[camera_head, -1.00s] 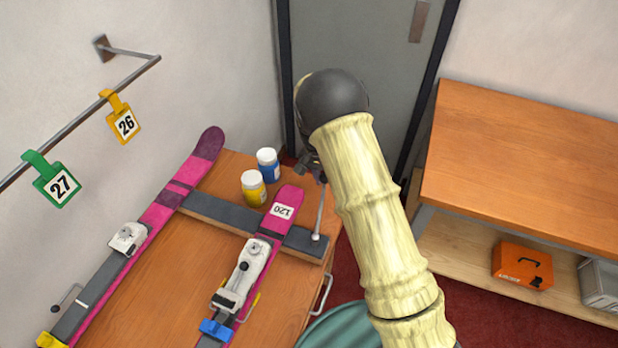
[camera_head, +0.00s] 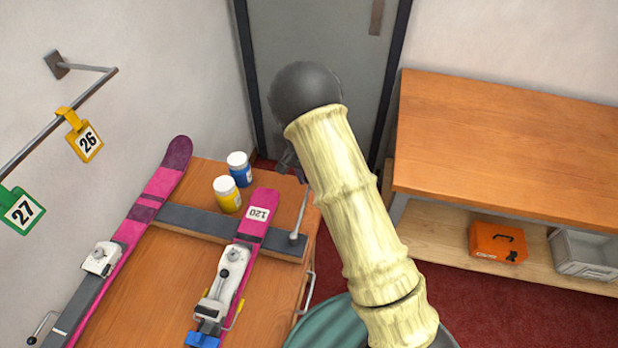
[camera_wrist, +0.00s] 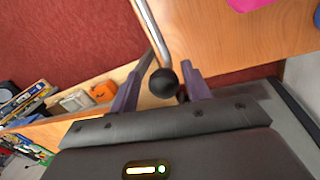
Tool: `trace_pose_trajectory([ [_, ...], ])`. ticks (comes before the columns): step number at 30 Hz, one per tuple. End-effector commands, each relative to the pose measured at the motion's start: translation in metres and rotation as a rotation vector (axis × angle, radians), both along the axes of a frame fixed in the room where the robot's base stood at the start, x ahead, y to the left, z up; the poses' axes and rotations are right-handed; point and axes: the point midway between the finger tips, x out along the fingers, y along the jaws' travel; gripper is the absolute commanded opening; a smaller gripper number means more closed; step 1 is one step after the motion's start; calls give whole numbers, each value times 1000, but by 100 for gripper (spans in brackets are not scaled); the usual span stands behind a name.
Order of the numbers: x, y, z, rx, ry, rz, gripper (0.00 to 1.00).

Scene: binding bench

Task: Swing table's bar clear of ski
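The table (camera_head: 140,290) carries a short pink ski (camera_head: 258,212) marked 120 with a binding on it. The table's thin metal bar (camera_head: 300,212) rises from the right end of a dark crosspiece, right of this ski and apart from it in the picture. In the wrist view the bar (camera_wrist: 152,30) ends in a black ball knob (camera_wrist: 163,83). My gripper (camera_wrist: 163,76) is open, its two purple fingers on either side of the knob, with narrow gaps showing. In the head view my arm hides most of the gripper and the knob. The ski's pink edge (camera_wrist: 248,3) shows at the top of the wrist view.
A longer pink ski (camera_head: 160,185) lies at left. A yellow jar (camera_head: 227,195) and a blue jar (camera_head: 240,170) stand behind the short ski. A wooden shelf unit (camera_head: 500,140) with an orange box (camera_head: 497,242) is at right. Red floor lies between.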

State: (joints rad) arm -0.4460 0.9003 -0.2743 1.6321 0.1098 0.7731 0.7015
Motion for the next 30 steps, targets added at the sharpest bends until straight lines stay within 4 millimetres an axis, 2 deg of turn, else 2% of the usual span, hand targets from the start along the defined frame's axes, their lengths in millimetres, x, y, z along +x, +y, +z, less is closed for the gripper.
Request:
trace_pose_trajectory([
  [9, 1, 2, 1, 2, -3, 4, 49],
  [14, 2, 4, 12, 2, -4, 5, 49],
  [20, 7, 10, 46, 4, -8, 6, 49],
  [30, 13, 21, 113, 3, -8, 4, 49],
])
